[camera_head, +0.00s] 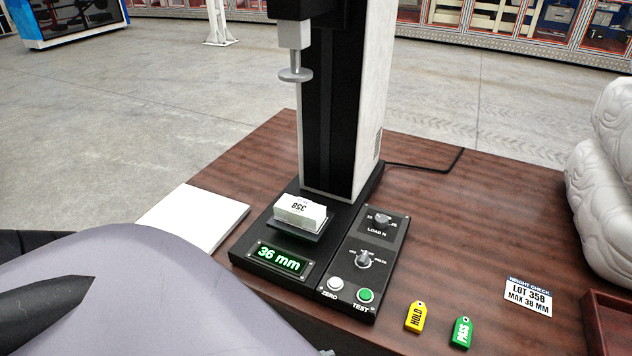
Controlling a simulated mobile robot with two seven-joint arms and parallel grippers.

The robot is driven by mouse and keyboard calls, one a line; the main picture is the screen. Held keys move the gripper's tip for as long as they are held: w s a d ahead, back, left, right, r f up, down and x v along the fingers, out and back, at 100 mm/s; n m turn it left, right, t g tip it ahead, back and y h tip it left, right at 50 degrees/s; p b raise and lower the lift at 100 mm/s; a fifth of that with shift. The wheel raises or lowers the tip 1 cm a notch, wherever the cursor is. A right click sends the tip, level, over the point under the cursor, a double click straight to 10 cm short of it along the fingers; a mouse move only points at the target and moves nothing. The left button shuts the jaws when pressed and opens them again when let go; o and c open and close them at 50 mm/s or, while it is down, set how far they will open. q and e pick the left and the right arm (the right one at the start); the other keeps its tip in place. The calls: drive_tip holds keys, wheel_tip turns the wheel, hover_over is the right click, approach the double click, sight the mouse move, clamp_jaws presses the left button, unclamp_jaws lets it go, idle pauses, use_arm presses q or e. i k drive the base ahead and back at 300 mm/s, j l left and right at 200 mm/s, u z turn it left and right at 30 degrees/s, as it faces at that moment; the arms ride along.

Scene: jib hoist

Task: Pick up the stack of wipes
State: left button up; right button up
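The stack of wipes (300,212) is a small white block of layers with an upside-down printed label on top. It rests on the small dark platform of the black height tester (345,240), below the raised round metal press foot (296,74), with a clear gap between them. The tester's green display reads 36 mm. Neither of my grippers can be made out in this view. A large smooth grey form with dark parts fills the lower left corner and hides that part of the table.
A white sheet or pad (193,217) lies left of the tester. Yellow HOLD (415,317) and green PASS (462,333) tags lie in front, with a LOT 35B, MAX 38 MM card (528,297). White puffy bags (605,170) and a reddish-brown tray (607,322) stand right. The table's right middle is clear.

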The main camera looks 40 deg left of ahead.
sight(299, 211)
drive_tip(key=k+j+z, duration=0.2)
drive_tip(key=j, duration=0.15)
drive_tip(key=k+j+z, duration=0.15)
drive_tip(key=j, duration=0.2)
drive_tip(key=k+j+z, duration=0.1)
drive_tip(key=j, duration=0.25)
drive_tip(key=k+j, duration=0.25)
drive_tip(key=j+z, duration=0.05)
drive_tip(key=j, duration=0.05)
